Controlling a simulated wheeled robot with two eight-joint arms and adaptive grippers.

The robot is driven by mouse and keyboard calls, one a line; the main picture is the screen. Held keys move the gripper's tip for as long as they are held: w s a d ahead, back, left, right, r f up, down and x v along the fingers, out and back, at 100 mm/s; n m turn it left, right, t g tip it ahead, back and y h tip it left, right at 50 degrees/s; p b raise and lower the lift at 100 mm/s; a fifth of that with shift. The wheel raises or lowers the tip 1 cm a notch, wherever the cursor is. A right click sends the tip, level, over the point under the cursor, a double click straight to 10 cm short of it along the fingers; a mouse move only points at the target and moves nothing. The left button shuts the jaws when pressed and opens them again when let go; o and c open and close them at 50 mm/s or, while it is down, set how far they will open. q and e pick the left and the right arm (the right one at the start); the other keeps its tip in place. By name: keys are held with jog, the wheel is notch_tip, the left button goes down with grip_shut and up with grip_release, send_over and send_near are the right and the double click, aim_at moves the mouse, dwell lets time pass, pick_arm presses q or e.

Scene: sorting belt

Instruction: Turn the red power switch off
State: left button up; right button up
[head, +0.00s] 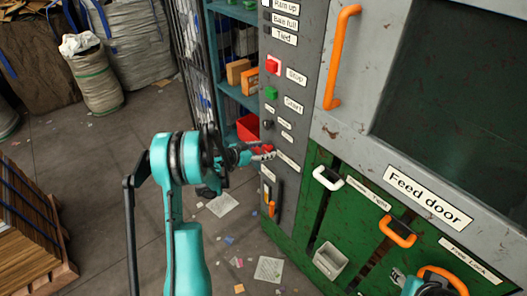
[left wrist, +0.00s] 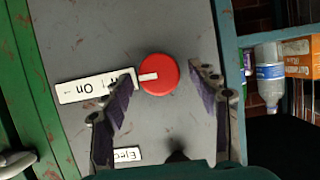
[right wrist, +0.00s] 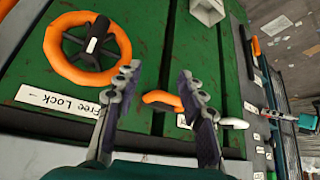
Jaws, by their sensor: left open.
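The red power switch (left wrist: 160,77) is a round red knob on the grey panel in the left wrist view. A white mark on it points left, toward a white label (left wrist: 82,89) that reads "On"; a finger hides part of the label. My left gripper (left wrist: 163,72) is open, with one finger on each side of the knob; I cannot tell whether they touch it. In the head view my left gripper (head: 262,152) is at the panel and largely hides the knob. My right gripper (right wrist: 157,78) is open and empty in front of the green door.
Above the knob, the panel has a red Stop button (head: 272,66) and a green Start button (head: 271,92). An orange-handled lever (head: 271,207) is below. Blue shelves (head: 236,95) stand left of the panel. An orange wheel (right wrist: 88,50) is near my right gripper.

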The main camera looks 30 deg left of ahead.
pick_arm(q)
jog(key=c, duration=1.1)
jog(key=n+h, duration=0.2)
jog(key=n, duration=0.1)
jog(key=shift+w+a+g, duration=0.1)
jog(key=shift+a+g, duration=0.15)
jog(key=shift+g, duration=0.15)
jog(key=n+h, duration=0.2)
jog(key=n, duration=0.1)
jog(key=shift+a+f, duration=0.15)
jog(key=n+h, duration=0.1)
jog(key=n, duration=0.1)
jog(key=n+h, duration=0.1)
jog(key=shift+w+a+f+n, duration=0.1)
jog(key=shift+f+n, duration=0.1)
jog(key=shift+n, duration=0.2)
jog(key=shift+f+n+t+h, duration=0.15)
jog(key=shift+n+t+h, duration=0.55)
jog(key=shift+n, duration=1.1)
